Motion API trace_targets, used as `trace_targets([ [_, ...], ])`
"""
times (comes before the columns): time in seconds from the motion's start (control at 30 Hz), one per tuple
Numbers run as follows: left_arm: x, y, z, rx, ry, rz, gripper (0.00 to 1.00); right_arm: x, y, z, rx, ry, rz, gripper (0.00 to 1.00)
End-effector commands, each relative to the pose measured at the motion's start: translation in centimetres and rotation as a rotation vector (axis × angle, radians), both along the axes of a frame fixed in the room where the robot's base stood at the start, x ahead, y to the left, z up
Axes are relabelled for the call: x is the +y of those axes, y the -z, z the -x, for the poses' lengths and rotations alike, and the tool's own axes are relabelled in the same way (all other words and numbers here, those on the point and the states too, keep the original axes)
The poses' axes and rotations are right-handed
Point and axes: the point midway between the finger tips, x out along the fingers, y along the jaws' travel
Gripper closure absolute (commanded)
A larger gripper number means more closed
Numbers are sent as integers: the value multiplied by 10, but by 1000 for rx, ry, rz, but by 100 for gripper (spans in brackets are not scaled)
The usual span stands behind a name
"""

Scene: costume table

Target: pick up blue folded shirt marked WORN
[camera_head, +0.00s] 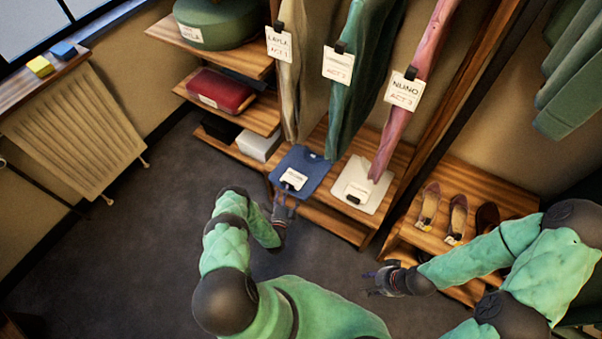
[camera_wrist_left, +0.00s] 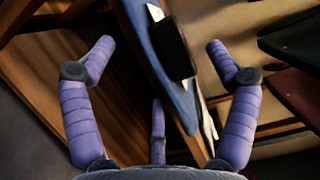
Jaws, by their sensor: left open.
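A blue folded shirt (camera_head: 301,168) lies on the low wooden shelf under the hanging clothes, with a white label and a dark clip near its front edge. The label's text is too small to read. My left gripper (camera_head: 284,205) is just in front of that front edge. In the left wrist view, the gripper (camera_wrist_left: 160,60) has its fingers spread, and the blue shirt (camera_wrist_left: 158,40) with its dark clip shows edge-on between them, not gripped. My right gripper (camera_head: 378,281) is out over the floor, in front of the shoe shelf; its finger opening is too small to judge.
A white folded shirt (camera_head: 361,186) lies right of the blue one. Hanging clothes with tags, including a pink one (camera_head: 427,50), come down close above. A white box (camera_head: 259,145) and a red case (camera_head: 220,91) stand left. Shoes (camera_head: 457,218) sit right. The floor in front is clear.

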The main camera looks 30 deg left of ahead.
Motion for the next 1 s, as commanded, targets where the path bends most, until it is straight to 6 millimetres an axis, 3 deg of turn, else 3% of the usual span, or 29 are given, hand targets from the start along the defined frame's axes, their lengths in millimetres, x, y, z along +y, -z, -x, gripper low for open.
trace_targets([
  [0.1, 2, 0, -9, -1, 0, 0, 13, 0, 4, 0, 0, 0, 0, 60],
  [0.37, 3, -1, -10, 0, -1, 0, 16, 0, 3, 0, 0, 0, 0, 60],
  [0.5, 3, -1, -10, 0, -1, 0, 55, 0, 3, 0, 0, 0, 0, 60],
  [0.6, 3, -1, -10, 0, 0, 0, 77, 0, 3, 0, 0, 0, 0, 60],
  [1.0, 3, -5, -10, -2, 0, -1, 78, 0, 1, 0, 0, 0, 0, 60],
])
